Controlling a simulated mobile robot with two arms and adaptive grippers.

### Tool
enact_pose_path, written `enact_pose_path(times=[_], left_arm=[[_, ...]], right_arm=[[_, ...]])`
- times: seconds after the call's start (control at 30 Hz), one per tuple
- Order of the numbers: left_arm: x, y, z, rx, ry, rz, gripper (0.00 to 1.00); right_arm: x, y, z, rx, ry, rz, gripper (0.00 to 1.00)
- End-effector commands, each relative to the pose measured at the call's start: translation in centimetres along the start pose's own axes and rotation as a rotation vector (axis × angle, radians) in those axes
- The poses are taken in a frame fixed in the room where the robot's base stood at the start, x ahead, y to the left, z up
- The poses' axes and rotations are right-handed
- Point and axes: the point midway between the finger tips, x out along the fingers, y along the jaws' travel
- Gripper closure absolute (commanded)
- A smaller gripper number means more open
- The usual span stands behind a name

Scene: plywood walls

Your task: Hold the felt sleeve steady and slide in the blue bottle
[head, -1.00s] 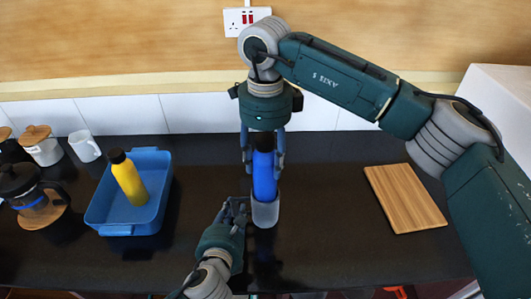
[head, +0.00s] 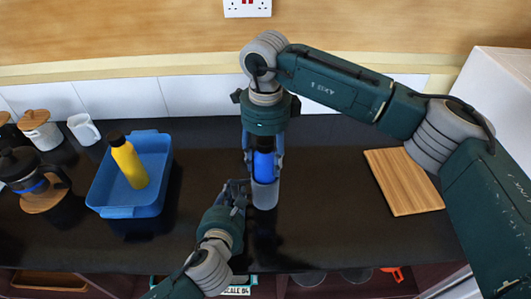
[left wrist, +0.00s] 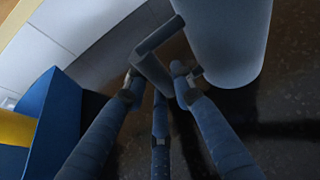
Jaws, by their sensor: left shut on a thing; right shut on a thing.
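The grey felt sleeve (head: 265,195) stands upright on the dark counter. It fills the upper right of the left wrist view (left wrist: 215,40), with a dark angular handle (left wrist: 155,60) on its side. My left gripper (head: 240,186) is shut on this handle, left of the sleeve; its fingers also show in the left wrist view (left wrist: 160,88). The blue bottle (head: 264,168) is upright with its lower part inside the sleeve. My right gripper (head: 264,160) is shut on the bottle from above, its fingers on either side. The bottle's dark top is partly hidden by the gripper.
A blue tray (head: 112,211) with a yellow bottle (head: 129,163) in it stands to the left. Beyond are a white mug (head: 83,130), a lidded jar (head: 41,133) and a coffee press (head: 27,172). A wooden board (head: 403,182) lies at right.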

Motion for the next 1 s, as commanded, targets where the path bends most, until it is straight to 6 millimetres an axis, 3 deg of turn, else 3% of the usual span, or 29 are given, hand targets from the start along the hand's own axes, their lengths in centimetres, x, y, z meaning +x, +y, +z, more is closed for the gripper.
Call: enact_pose_path(times=[0.5, 0.93, 0.97, 1.0], left_arm=[[0.0, 0.0, 0.0, 0.001, 0.001, 0.001, 1.00], [0.0, 0.0, 0.0, 0.001, 0.000, 0.000, 1.00], [0.0, 0.0, 0.0, 0.001, 0.000, 0.000, 1.00], [0.0, 0.0, 0.0, 0.001, 0.000, 0.000, 1.00]], right_arm=[[2.6, 0.0, 0.0, 0.000, -0.001, -0.001, 0.95], [2.9, 0.0, 0.0, 0.000, 0.000, -0.001, 0.95], [2.9, 0.0, 0.0, 0.000, 0.000, -0.001, 0.53], [3.0, 0.0, 0.0, 0.000, 0.000, 0.000, 0.45]])
